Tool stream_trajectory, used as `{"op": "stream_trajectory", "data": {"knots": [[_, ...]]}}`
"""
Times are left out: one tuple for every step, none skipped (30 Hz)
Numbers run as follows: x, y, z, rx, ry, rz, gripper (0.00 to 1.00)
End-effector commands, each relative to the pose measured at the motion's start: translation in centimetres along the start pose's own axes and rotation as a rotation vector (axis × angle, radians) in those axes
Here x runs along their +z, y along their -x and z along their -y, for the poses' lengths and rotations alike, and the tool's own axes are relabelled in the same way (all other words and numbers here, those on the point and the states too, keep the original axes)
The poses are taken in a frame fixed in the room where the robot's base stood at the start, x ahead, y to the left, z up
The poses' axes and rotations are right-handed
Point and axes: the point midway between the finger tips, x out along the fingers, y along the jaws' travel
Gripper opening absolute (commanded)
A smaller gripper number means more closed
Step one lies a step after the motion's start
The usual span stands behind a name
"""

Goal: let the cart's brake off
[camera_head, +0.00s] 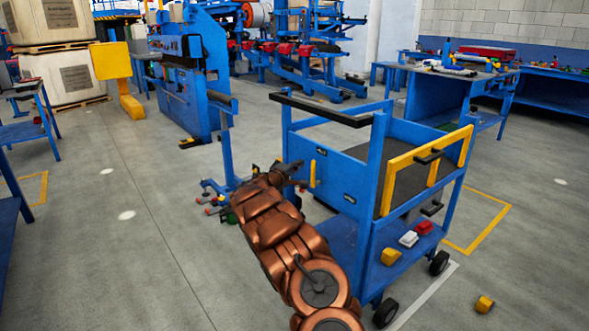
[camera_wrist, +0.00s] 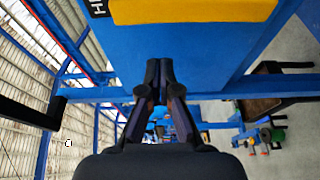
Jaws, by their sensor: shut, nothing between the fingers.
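The blue cart (camera_head: 345,240) stands right of centre with a black push handle (camera_head: 320,110) across its near-left end. A small upright yellow lever (camera_head: 312,173) shows on that end, below the handle. My gripper (camera_head: 298,166) is just left of the lever, with a small apparent gap. In the wrist view my gripper (camera_wrist: 158,66) is shut and empty, its tips in front of a blue cart panel (camera_wrist: 190,50). A yellow piece (camera_wrist: 195,9), seemingly the lever, crosses the top edge beside a partly cut-off black label. The black handle (camera_wrist: 28,115) shows at left.
The cart's lower shelf holds a yellow block (camera_head: 390,256), a white block (camera_head: 408,238) and a red one (camera_head: 424,227). Another yellow block (camera_head: 484,304) lies on the floor. A blue machine (camera_head: 185,80) stands behind.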

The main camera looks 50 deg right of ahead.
Motion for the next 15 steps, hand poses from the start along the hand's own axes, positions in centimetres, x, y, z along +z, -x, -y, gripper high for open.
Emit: {"op": "stream_trajectory", "data": {"knots": [[0.0, -0.3, 0.0, 0.000, -0.002, 0.000, 0.00], [0.1, -0.3, 0.0, 0.001, 0.000, 0.000, 0.00], [0.3, -0.2, 0.0, 0.002, 0.002, -0.001, 0.00], [0.4, -0.2, 0.0, 0.001, 0.003, 0.000, 0.00], [0.6, -0.1, 0.1, 0.000, 0.004, 0.000, 0.00], [0.8, -0.1, 0.1, 0.000, 0.004, 0.000, 0.00], [0.9, 0.0, 0.1, -0.001, 0.003, 0.000, 0.00], [1.1, 0.1, 0.2, -0.001, 0.004, 0.000, 0.00], [1.2, 0.1, 0.2, -0.001, 0.004, -0.001, 0.00], [1.4, 0.2, 0.1, -0.001, 0.003, -0.001, 0.00], [1.5, 0.3, 0.1, -0.001, 0.002, -0.001, 0.00], [1.8, 0.4, 0.0, 0.000, 0.003, -0.001, 0.00], [1.9, 0.4, 0.0, 0.001, 0.003, -0.001, 0.00], [2.1, 0.5, 0.0, 0.001, 0.003, -0.002, 0.00], [2.4, 0.6, 0.0, 0.001, 0.003, -0.002, 0.00]]}}
